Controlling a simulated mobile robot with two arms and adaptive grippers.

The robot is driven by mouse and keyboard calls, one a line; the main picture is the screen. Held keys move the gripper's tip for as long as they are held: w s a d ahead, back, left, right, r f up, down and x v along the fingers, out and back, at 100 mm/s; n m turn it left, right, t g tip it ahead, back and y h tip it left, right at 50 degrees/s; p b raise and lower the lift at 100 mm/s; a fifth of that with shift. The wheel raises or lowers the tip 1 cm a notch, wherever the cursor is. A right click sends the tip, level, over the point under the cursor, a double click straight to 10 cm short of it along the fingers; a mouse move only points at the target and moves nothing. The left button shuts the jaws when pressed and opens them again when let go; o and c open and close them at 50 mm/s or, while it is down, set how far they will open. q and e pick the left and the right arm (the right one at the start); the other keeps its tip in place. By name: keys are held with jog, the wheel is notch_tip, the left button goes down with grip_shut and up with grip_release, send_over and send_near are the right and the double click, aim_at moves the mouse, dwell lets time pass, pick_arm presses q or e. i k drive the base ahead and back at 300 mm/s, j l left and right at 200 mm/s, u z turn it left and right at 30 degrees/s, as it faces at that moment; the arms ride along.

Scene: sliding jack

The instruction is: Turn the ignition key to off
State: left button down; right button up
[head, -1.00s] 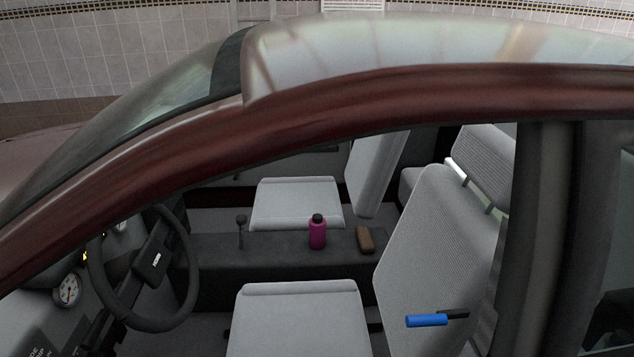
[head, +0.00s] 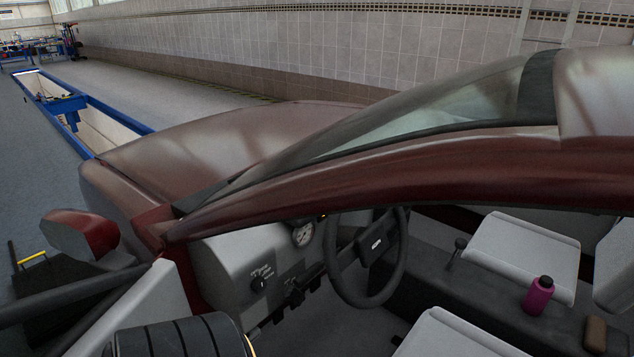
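A dark rotary switch (head: 258,283) with small white lettering above it sits on the light grey dashboard panel of a dark red car, left of the steering wheel (head: 368,258). It may be the ignition key switch, but the lettering is too small to read and I cannot tell its turned position. A dark fitting (head: 293,295) shows between it and the wheel, too unclear to name.
The car's roof pillar (head: 400,190) arches above the opening into the cabin. An open door with a mirror (head: 80,235) stands at left. Seats, a gear lever (head: 457,247) and a pink bottle (head: 538,295) are inside. A blue-edged pit (head: 75,115) lies beyond.

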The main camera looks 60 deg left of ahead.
aim_at(296, 296)
jog(key=u, duration=1.95)
